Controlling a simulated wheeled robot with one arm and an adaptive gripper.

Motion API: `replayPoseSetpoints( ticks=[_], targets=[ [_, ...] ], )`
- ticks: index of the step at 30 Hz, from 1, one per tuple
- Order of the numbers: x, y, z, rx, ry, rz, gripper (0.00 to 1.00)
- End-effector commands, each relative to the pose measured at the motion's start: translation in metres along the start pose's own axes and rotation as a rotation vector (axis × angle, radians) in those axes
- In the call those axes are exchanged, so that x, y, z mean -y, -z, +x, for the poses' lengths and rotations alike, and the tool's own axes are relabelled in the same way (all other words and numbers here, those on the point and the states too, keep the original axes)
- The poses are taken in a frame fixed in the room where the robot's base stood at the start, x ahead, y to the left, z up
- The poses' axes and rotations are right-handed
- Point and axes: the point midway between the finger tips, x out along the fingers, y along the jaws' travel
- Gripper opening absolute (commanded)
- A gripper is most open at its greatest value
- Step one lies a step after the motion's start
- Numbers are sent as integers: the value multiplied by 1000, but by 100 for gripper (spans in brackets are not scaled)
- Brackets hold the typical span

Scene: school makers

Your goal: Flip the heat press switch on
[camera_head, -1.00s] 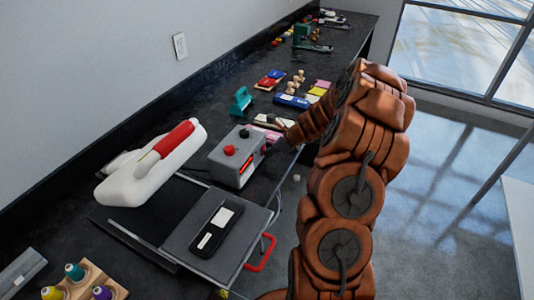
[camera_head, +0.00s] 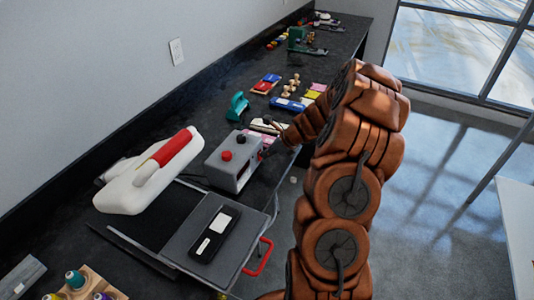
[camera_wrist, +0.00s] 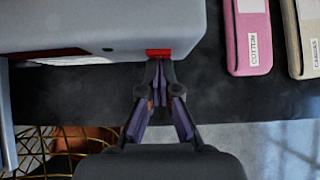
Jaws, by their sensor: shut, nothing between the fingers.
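The heat press has a white body with a red handle (camera_head: 172,147) and a dark lower plate (camera_head: 212,230). Its grey control box (camera_head: 228,170) carries a red knob and a dark knob on top. In the wrist view the box (camera_wrist: 100,22) fills the upper left. A small red switch (camera_wrist: 158,53) sits at the lower edge of its face. My gripper (camera_wrist: 158,78) is shut and empty, its fingertips right at the red switch. I cannot tell whether they touch it.
A pink pad labelled cotton (camera_wrist: 249,40) and a beige pad (camera_wrist: 304,40) lie right of the box. A teal tool (camera_head: 237,105) stands behind it. A wire basket (camera_wrist: 50,145) is below the counter edge.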

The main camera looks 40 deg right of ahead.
Motion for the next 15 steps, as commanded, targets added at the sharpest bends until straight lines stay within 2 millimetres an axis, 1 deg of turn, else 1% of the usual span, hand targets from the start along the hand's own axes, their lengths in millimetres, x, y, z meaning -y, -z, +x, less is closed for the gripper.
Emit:
replayPoseSetpoints(
  ticks=[4, 8, 13, 15],
  targets=[
    [0, 1, -2, 0, 0, 0, 0],
    [0, 5, -10, 0, -3, -2, 0],
    [1, 15, -25, 1, -7, -12, 0],
    [2, 15, -36, 0, -5, -13, 0]
  ],
)
